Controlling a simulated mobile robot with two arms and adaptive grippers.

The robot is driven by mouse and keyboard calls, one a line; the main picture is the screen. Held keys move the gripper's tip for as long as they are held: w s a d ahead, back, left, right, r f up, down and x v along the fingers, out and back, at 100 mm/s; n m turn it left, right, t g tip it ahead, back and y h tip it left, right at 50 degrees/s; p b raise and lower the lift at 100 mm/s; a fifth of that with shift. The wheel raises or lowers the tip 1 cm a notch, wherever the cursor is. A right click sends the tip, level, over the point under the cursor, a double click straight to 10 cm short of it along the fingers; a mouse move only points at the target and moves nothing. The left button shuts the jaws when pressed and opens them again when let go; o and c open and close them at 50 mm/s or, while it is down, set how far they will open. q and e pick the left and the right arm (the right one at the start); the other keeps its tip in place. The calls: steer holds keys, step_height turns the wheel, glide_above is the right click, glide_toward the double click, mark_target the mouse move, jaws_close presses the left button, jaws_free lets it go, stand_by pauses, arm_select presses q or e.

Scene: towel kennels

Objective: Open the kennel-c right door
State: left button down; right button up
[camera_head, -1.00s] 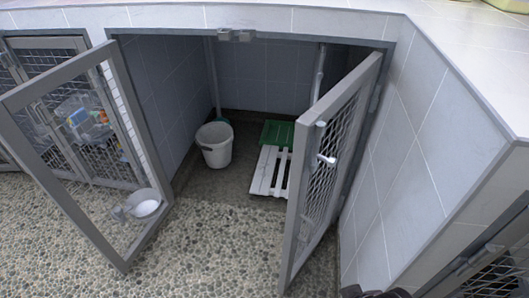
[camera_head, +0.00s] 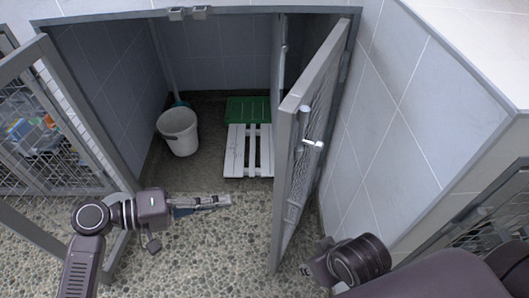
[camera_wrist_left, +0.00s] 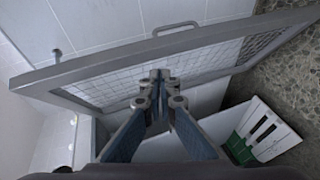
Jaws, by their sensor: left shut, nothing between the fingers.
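The right door (camera_head: 283,185) of the middle kennel is a grey frame with wire mesh. It stands swung outward from its hinge side on the right, with a white latch handle (camera_head: 313,143) on it. My left gripper (camera_head: 224,200) is shut and empty, in front of the opening, left of the door and apart from it. In the left wrist view, the shut fingers (camera_wrist_left: 160,80) point towards a mesh door (camera_wrist_left: 100,65) with a bar handle (camera_wrist_left: 175,27). My right gripper (camera_head: 308,270) is low, by the door's bottom edge; its fingers are too small to read.
The left door (camera_head: 85,105) also stands open. Inside are a white bucket (camera_head: 179,132), a white slatted pallet (camera_head: 235,155) and a green board (camera_head: 248,108). A tiled wall (camera_head: 385,130) closes in on the right. Pebbled floor (camera_head: 215,255) is free in front.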

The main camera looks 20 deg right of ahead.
mark_target(275, 169)
arm_select(q)
steer(key=w+r+n+h, duration=0.1)
steer(key=w+r+h, duration=0.3)
steer(key=r, duration=0.5)
steer(key=s+d, duration=0.1)
steer(key=d, duration=1.1)
steer(key=shift+s+n+y, duration=0.3)
steer(key=shift+y, duration=0.1)
steer(key=shift+d+f, duration=0.1)
